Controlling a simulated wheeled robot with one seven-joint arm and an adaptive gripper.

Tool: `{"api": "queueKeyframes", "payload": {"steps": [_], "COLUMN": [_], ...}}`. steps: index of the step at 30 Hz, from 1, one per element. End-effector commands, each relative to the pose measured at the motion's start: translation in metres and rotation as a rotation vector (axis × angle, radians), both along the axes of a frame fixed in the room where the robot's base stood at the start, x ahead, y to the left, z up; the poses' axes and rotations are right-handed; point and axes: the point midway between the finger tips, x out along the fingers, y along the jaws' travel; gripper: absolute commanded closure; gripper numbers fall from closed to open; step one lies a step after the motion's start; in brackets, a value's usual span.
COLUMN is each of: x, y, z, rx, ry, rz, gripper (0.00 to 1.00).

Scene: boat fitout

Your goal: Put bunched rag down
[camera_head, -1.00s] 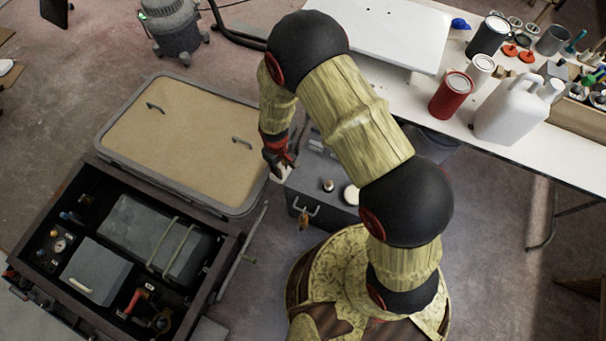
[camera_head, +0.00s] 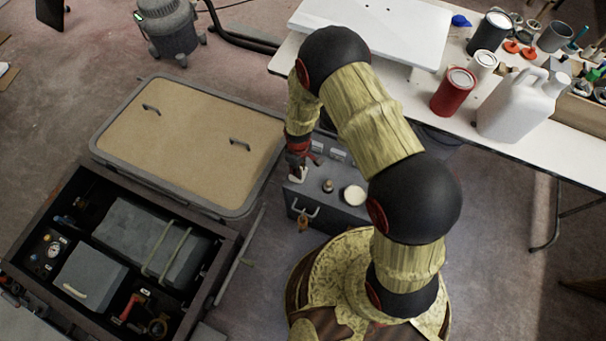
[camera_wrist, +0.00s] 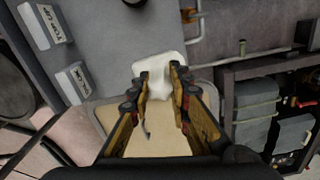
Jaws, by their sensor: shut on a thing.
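The bunched rag is white (camera_wrist: 158,68) and sits between my fingertips in the wrist view. It also shows as a small white patch (camera_head: 297,175) below the fingers in the head view. My gripper (camera_wrist: 160,82) is shut on the rag; in the head view my gripper (camera_head: 298,162) is over the left end of the grey box top (camera_head: 312,187). I cannot tell whether the rag touches that top. Part of the rag is hidden by the fingers.
The grey box carries a round white lid (camera_head: 354,195), a small knob-like item (camera_head: 328,186) and labelled white blocks (camera_wrist: 75,80). A tan-topped hatch panel (camera_head: 190,140) lies to the left, an open compartment box (camera_head: 225,245) below it. A white table (camera_head: 480,130) stands right.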

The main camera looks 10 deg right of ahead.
Motion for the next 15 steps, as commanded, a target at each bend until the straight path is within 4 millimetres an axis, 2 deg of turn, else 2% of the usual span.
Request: {"api": "queueKeyframes", "payload": {"steps": [1, 8, 10, 15], "x": [0.001, 0.005, 0.007, 0.006], "y": [-0.004, -0.013, -0.018, -0.016], "z": [-0.007, -0.016, -0.024, -0.05], "rx": [-0.001, 0.001, 0.0, 0.0], "ry": [0.001, -0.001, 0.0, 0.0], "rz": [-0.002, -0.001, -0.003, 0.0], "gripper": [1.0, 1.0, 1.0, 1.0]}}
